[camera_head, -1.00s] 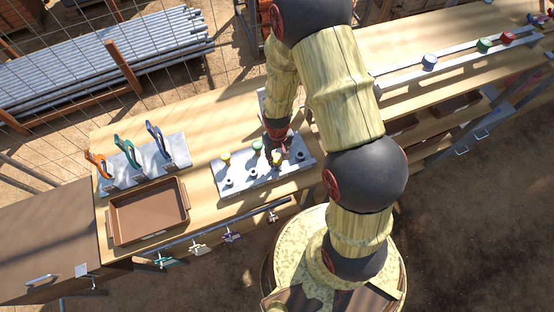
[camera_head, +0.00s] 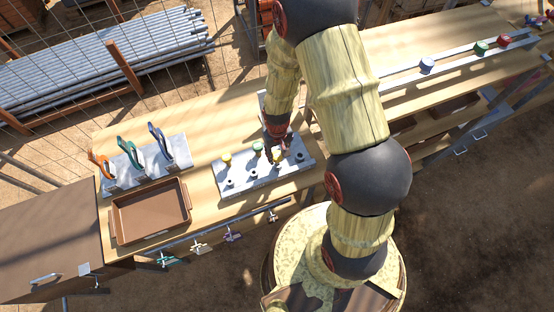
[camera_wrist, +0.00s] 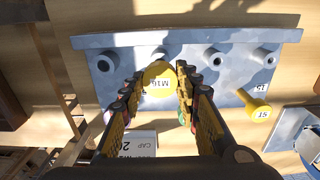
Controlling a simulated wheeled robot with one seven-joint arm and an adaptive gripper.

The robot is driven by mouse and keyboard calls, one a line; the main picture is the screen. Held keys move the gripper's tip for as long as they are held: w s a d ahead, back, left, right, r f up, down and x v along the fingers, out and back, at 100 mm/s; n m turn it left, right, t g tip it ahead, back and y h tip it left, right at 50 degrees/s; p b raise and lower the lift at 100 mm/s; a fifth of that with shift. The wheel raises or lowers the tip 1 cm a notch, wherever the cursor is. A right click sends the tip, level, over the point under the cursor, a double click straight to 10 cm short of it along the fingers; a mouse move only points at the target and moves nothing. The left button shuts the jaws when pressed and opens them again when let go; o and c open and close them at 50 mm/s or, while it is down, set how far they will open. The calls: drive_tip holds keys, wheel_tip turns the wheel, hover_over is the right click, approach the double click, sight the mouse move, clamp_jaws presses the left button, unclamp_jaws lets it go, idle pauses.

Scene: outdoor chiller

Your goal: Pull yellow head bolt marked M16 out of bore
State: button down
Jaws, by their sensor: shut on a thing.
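The yellow head bolt marked M16 (camera_wrist: 158,77) sits between my fingertips in the wrist view, its round head facing the camera. My gripper (camera_wrist: 160,72) is shut on that head, one finger on each side. In the head view my gripper (camera_head: 277,153) is over the right part of the grey bore plate (camera_head: 246,186), with the yellow head (camera_head: 276,158) partly hidden. The shank is hidden, so I cannot tell how deep it sits in the bore. The plate also shows in the wrist view (camera_wrist: 235,52).
Another yellow head bolt (camera_wrist: 256,104) stands nearby on the plate, and a green head bolt (camera_head: 257,147) is close to my gripper. Several open bores line the plate. A brown tray (camera_head: 150,214) and a rack of coloured clamps (camera_head: 143,166) are to the left.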

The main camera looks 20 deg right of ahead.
sight(277, 155)
drive_tip(key=shift+r+p, duration=1)
drive_tip(key=shift+r, duration=0.75)
drive_tip(key=c, duration=1.9)
unclamp_jaws()
clamp_jaws()
